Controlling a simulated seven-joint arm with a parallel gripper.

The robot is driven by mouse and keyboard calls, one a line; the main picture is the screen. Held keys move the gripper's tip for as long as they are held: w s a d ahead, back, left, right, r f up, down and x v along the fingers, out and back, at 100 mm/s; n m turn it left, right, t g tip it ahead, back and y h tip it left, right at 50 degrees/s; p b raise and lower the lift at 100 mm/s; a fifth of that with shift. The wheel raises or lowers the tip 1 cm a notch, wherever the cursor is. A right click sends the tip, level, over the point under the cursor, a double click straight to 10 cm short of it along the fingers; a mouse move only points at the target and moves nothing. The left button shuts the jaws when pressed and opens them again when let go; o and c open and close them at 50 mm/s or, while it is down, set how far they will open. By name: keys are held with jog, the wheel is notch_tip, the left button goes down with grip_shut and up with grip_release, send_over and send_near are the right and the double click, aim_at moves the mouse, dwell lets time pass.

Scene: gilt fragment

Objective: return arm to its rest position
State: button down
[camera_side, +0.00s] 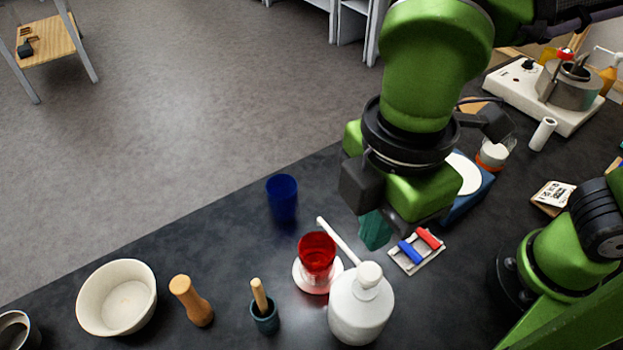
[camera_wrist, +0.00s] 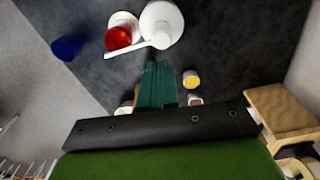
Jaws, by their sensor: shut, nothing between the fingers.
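My gripper (camera_side: 375,232) hangs above the dark bench in the side view, its teal fingers pointing down. In the wrist view the fingers (camera_wrist: 155,82) are together, with nothing seen between them. The fingertips are apart from the white squeeze bottle (camera_side: 361,305) and the red cup (camera_side: 317,254), which stand to the left and nearer the camera in the side view. The red cup is on a white saucer (camera_side: 303,278). How high the fingertips are above the bench is hard to tell.
A blue cup (camera_side: 282,198) stands left of my gripper. A small rack (camera_side: 432,259) with red and blue pieces lies just right of the fingers. A bowl (camera_side: 117,298), wooden grinder (camera_side: 191,301) and mortar (camera_side: 265,316) stand front left. A hotplate (camera_side: 530,92) is back right.

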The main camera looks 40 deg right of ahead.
jog(key=w+d+m+t, duration=0.3)
jog(key=w+d+m, duration=0.1)
jog(key=d+m, duration=0.6)
jog(key=w+d+m+t+y, duration=0.1)
jog(key=w+d+m+t, duration=0.2)
jog(key=d+m, duration=0.7)
jog(key=d+t, duration=0.1)
jog(key=d, duration=0.5)
jog(key=shift+w+r+m+y, duration=0.2)
jog(key=shift+w+m+y, duration=0.1)
jog(key=shift+w+m, duration=0.1)
